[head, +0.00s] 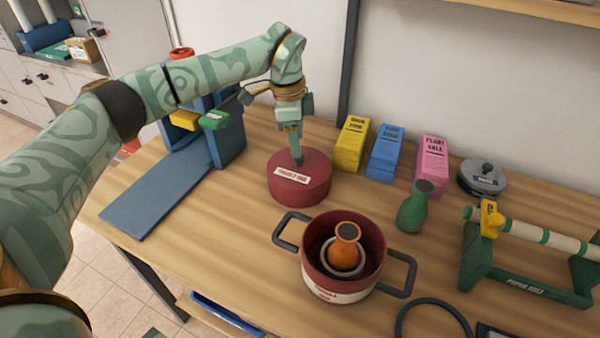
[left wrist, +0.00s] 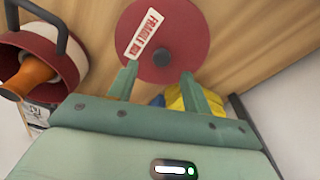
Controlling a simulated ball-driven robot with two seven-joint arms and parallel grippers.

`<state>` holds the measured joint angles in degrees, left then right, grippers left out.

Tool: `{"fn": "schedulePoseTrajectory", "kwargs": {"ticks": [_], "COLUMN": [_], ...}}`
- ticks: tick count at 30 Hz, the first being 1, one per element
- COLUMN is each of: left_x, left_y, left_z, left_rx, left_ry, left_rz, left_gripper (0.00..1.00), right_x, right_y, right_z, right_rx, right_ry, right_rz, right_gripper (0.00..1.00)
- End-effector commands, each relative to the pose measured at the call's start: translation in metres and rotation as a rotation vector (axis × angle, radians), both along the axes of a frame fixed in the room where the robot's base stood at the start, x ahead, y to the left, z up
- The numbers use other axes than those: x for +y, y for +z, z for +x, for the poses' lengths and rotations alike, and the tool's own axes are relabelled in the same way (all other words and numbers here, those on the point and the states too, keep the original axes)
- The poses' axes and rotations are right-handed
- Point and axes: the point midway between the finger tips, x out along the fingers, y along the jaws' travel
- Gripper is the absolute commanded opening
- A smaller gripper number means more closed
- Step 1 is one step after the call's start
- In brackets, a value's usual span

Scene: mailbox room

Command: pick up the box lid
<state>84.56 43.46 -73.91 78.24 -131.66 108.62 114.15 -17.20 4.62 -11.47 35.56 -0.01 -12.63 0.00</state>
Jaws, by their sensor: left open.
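The box lid (head: 305,190) is a thick, round, dark red piece with a white label and a dark knob on top. It rests on the wooden table. My left gripper (head: 297,155) points down at the knob from above. In the left wrist view the lid (left wrist: 190,30) lies just beyond the two fingertips of my open left gripper (left wrist: 158,70). The dark knob (left wrist: 162,57) appears between them; I cannot tell whether they touch it. The red, handled box (head: 340,289) stands open in front, with an orange vase (head: 346,250) inside.
A blue stand (head: 229,140) is left of the lid. Yellow (head: 350,145), blue (head: 385,152) and pink (head: 430,165) boxes stand behind. A green vase (head: 413,212), a grey round container (head: 482,178) and a green roll holder (head: 530,290) are to the right.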

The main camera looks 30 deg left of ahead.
Motion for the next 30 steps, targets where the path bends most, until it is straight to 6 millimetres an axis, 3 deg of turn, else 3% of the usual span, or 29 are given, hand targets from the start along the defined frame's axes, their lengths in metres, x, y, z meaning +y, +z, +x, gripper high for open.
{"fn": "schedulePoseTrajectory", "kwargs": {"ticks": [8,15,21,30], "left_x": [-0.003,-0.003,-0.003,-0.003], "left_y": [-0.047,-0.047,-0.047,-0.046], "left_z": [0.004,0.004,0.004,0.004], "left_rx": [0.006,0.000,0.001,0.000], "left_ry": [-0.002,0.000,-0.001,-0.001], "left_rz": [0.001,0.001,0.001,0.001], "left_gripper": [0.50,0.50,0.00,0.00], "right_x": [0.001,0.002,0.002,0.001], "right_y": [-0.018,-0.017,-0.017,-0.017], "right_z": [-0.006,-0.006,-0.006,-0.006], "right_rx": [0.015,0.015,0.015,0.014], "right_ry": [0.000,-0.001,-0.001,-0.001], "right_rz": [0.001,0.002,0.002,0.002], "right_gripper": [0.46,0.46,0.46,0.46]}}
